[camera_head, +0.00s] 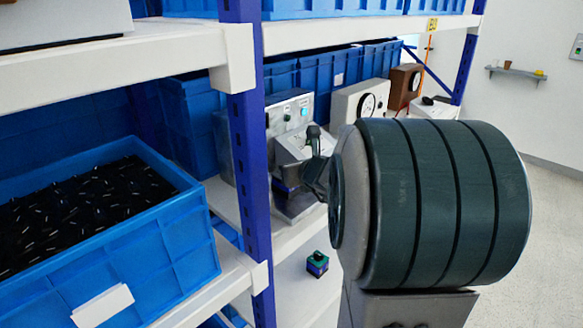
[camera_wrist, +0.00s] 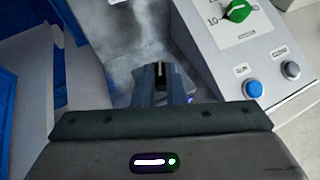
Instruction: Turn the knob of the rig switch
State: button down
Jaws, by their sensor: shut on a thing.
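A green knob (camera_wrist: 238,10) sits on a light grey sloped control panel (camera_wrist: 215,40) at the upper right of the wrist view, with dial marks around it. My gripper (camera_wrist: 160,72) is left of and below this knob, apart from it in the picture. Its fingers are close together on a narrow dark piece, which I cannot identify. In the head view my gripper (camera_head: 316,178) reaches in at the metal rig (camera_head: 296,205) on the shelf. My wrist hides part of the rig there, and the green knob is not clear.
A blue button (camera_wrist: 252,88) and a grey button (camera_wrist: 290,70) sit below the knob. A blue shelf post (camera_head: 250,150) stands left of the rig. A blue crate (camera_head: 165,245) is at the left. A gauge box (camera_head: 350,103) stands behind. A small green-topped block (camera_head: 317,264) lies below.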

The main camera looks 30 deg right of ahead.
jog(key=n+y+p, duration=0.3)
jog(key=shift+w+d+r+g+y, duration=0.1)
jog(key=shift+d+g+y, duration=0.05)
jog(key=shift+g+y, duration=0.15)
jog(key=n+y+p, duration=0.1)
jog(key=n+g+y+p, duration=0.1)
jog(key=n+y, duration=0.1)
jog(key=shift+w+d, duration=0.1)
jog(key=shift+d, duration=0.25)
jog(key=shift+w+d+f+n+g+y+p, duration=0.1)
jog(key=shift+n+g+y+p, duration=0.3)
jog(key=shift+n+y, duration=0.3)
jog(key=shift+d+f+n+g+y+p, duration=0.1)
jog(key=shift+n+g+y+p, duration=0.2)
jog(key=shift+n+g+y, duration=0.4)
jog(key=shift+f, duration=0.1)
jog(key=c, duration=1.4)
grip_release()
jog(key=shift+a, duration=0.1)
jog(key=shift+o, duration=0.3)
jog(key=shift+a, duration=0.1)
jog(key=shift+d, duration=0.35)
jog(key=b+v, duration=0.2)
jog(key=v, duration=1.1)
jog(key=shift+s+d, duration=0.2)
jog(key=shift+s, duration=0.05)
